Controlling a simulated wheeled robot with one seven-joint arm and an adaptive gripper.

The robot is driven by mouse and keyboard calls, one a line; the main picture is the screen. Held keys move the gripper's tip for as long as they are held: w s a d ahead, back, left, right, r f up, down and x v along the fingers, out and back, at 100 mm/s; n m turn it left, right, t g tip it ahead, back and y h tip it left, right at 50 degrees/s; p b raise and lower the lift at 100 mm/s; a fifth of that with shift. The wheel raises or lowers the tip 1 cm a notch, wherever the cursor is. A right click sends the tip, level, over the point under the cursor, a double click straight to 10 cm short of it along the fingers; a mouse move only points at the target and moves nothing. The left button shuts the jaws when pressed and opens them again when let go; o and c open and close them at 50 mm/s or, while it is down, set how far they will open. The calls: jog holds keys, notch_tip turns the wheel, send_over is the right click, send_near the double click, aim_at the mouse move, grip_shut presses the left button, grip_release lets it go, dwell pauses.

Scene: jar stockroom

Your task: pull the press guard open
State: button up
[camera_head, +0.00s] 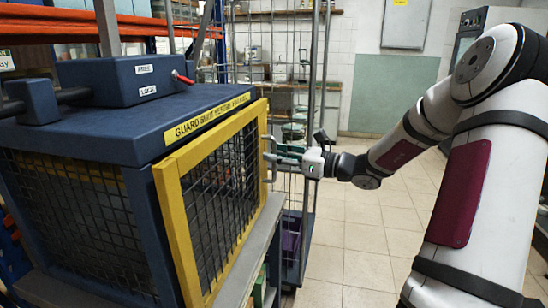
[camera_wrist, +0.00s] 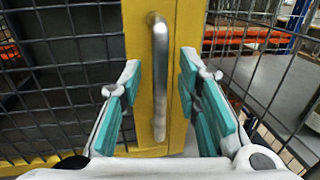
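The press guard (camera_head: 177,226) is a yellow frame with dark wire mesh on the front of the blue press (camera_head: 100,130). It looks closed against the press. In the wrist view, the guard's yellow edge post (camera_wrist: 140,110) carries a vertical silver bar handle (camera_wrist: 160,75). My gripper (camera_head: 275,148) is at the guard's far right edge in the head view. In the wrist view my gripper (camera_wrist: 161,62) is open, with one teal-padded finger on each side of the handle. Gaps show between the pads and the bar, with no contact visible.
A grey bench edge (camera_head: 250,255) runs below the guard. A small box with a red lever (camera_head: 135,78) sits on the press. The tiled floor (camera_head: 350,235) to the right is clear.

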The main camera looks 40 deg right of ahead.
jog(key=shift+w+a, duration=0.2)
jog(key=shift+w, duration=0.15)
jog(key=shift+c, duration=0.6)
grip_shut()
jog(key=shift+s, duration=0.1)
